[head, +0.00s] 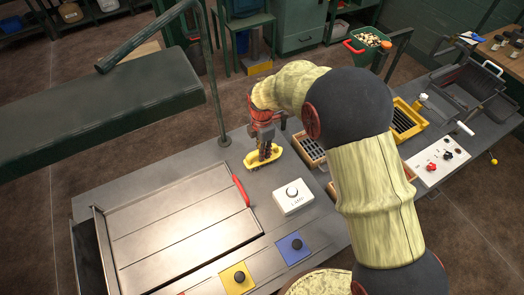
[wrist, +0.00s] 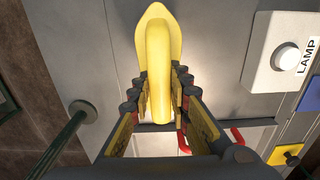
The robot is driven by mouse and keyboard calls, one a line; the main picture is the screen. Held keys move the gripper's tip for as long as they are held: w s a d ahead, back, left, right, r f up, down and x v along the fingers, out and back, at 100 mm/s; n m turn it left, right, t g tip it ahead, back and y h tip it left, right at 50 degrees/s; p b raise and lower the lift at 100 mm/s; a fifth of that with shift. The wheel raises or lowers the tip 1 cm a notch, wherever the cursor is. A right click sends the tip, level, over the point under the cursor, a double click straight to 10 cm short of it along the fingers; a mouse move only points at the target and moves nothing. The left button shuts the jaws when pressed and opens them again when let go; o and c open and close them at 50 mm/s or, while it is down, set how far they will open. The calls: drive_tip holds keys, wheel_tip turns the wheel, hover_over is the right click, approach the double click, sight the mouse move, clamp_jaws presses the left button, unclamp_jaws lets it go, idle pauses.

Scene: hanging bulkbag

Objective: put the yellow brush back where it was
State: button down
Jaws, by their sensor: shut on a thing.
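The yellow brush (wrist: 157,45) is between the fingers of my gripper (wrist: 160,98) in the wrist view, with the fingers closed on both sides of its raised handle. In the head view the brush (head: 263,157) is low over or on the grey bench top, and my gripper (head: 264,150) points down onto it. I cannot tell whether the brush touches the bench. The brush is left of the wooden-sided boxes and behind the white lamp switch box. Its underside is hidden.
The white lamp box (head: 293,196) stands in front, with blue (head: 293,247) and yellow (head: 237,279) pads nearer. A lidded panel (head: 180,225) with a red handle lies left. A green post (head: 222,138) rises close to the left of the brush. A compartmented box (head: 309,148) is right.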

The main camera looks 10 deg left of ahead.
drive_tip(key=shift+f, duration=0.1)
drive_tip(key=c, duration=1.7)
unclamp_jaws()
drive_tip(key=shift+o, duration=0.2)
